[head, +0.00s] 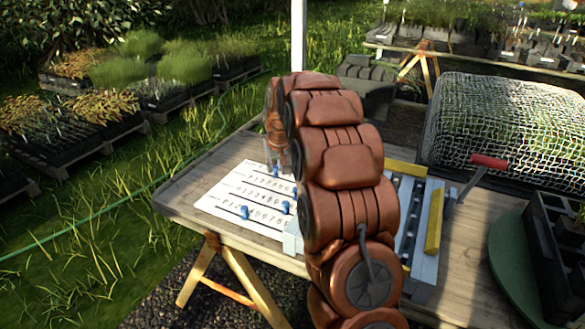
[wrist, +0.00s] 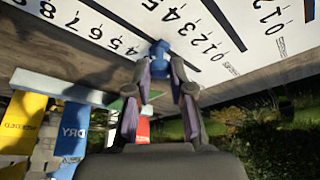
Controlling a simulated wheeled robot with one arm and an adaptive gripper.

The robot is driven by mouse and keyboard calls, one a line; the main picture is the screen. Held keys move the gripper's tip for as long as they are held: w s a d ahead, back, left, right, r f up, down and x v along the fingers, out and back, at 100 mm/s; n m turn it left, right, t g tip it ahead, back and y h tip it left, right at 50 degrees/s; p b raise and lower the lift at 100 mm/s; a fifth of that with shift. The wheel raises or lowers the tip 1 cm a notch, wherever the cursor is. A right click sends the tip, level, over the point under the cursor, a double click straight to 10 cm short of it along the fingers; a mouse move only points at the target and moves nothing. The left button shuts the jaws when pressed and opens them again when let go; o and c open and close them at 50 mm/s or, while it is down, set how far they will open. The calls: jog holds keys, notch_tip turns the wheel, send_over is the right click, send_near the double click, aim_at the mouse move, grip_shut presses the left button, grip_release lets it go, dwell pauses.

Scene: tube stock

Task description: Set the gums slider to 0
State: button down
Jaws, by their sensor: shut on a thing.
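The white board (head: 223,196) lies on the wooden bench with printed number scales and several blue slider knobs; one knob (head: 244,212) is on the front scale. The row names are too small to read in the head view. My gripper (wrist: 158,70) is shut on a blue slider knob (wrist: 159,49) in the wrist view, with a fingertip on each side of it. The knob sits by a black scale line, with digits on both sides. I cannot tell which row is the gums row, or the exact digit under the knob. My arm hides part of the board in the head view.
Yellow (wrist: 22,122) and blue (wrist: 70,135) blocks, the blue one marked DRY, show in the wrist view. A mesh-covered crate (head: 500,125) and a red-handled tool (head: 488,162) are right of my arm. The bench's left end (head: 180,195) is clear.

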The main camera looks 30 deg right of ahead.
send_over(254, 168)
jog(key=s, duration=0.2)
jog(key=shift+s+a+p, duration=0.2)
jog(key=shift+a+p, duration=0.05)
jog(key=shift+p, duration=0.2)
jog(key=c, duration=1)
grip_release()
jog(key=shift+w+a, duration=0.1)
jog(key=v, duration=1.2)
